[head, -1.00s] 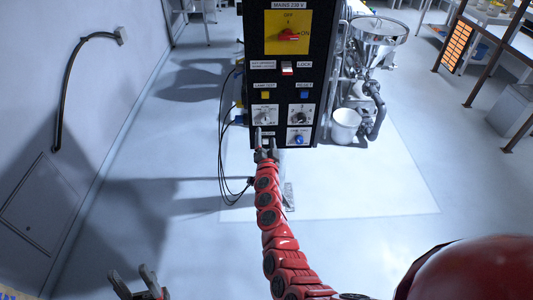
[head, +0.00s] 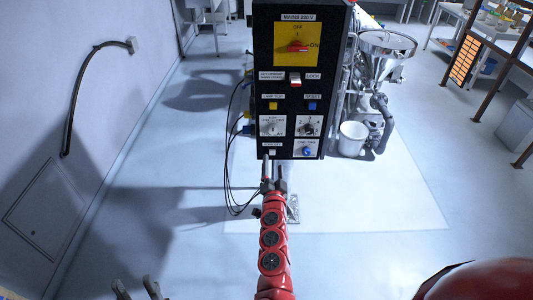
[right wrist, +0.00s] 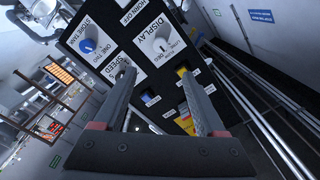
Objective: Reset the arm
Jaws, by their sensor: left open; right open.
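My right gripper (head: 273,172) is open and empty at the end of the red right arm, just below the lower edge of the black control panel (head: 262,60) in the head view. In the right wrist view, its open fingers (right wrist: 157,78) frame part of the panel, near the DISPLAY knob (right wrist: 161,46), with nothing between them. The panel carries a red mains switch (head: 297,47), a yellow lamp-test button (head: 272,106), a blue reset button (head: 312,107) and several knobs. My left gripper (head: 136,287) is open and empty at the bottom left, partly cut off.
A metal hopper (head: 386,45) and a white bucket (head: 352,138) stand right of the panel. Black cables (head: 232,185) hang to its left. A wall (head: 60,120) runs along the left. The floor between wall and panel is clear.

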